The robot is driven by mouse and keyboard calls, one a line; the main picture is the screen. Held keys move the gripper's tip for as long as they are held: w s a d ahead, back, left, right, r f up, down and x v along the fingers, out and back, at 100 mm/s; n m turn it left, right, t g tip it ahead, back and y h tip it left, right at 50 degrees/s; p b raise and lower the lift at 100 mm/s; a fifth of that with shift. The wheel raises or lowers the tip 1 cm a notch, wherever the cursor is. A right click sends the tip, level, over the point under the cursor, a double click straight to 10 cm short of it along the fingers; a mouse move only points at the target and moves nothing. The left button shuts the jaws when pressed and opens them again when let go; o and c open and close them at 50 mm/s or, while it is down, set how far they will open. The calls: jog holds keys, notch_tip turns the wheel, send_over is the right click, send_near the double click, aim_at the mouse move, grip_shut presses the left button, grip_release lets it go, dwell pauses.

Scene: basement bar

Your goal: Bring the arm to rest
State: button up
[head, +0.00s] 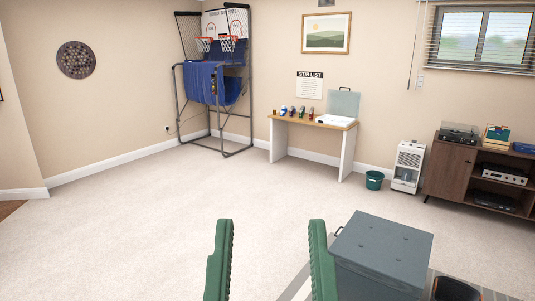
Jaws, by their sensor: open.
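My gripper (271,224) shows at the bottom centre of the head view as two green ridged fingers pointing up in the picture. The fingers stand well apart, and only carpet shows between them. The gripper is open and holds nothing. The rest of my arm is below the picture's edge or hidden.
Just right of the fingers is a grey-blue box (385,248), with a dark round container (455,289) beside it. Carpet (150,225) lies clear ahead and left. Farther off are a hoop game (213,85), a small table (345,152), a green bin (374,180) and a wooden cabinet (449,168).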

notch_tip(320, 180, up, 32)
jog(key=p, duration=2.7)
jog(key=shift+w+a, duration=0.15)
jog(key=shift+a, duration=0.2)
jog(key=shift+f, duration=0.1)
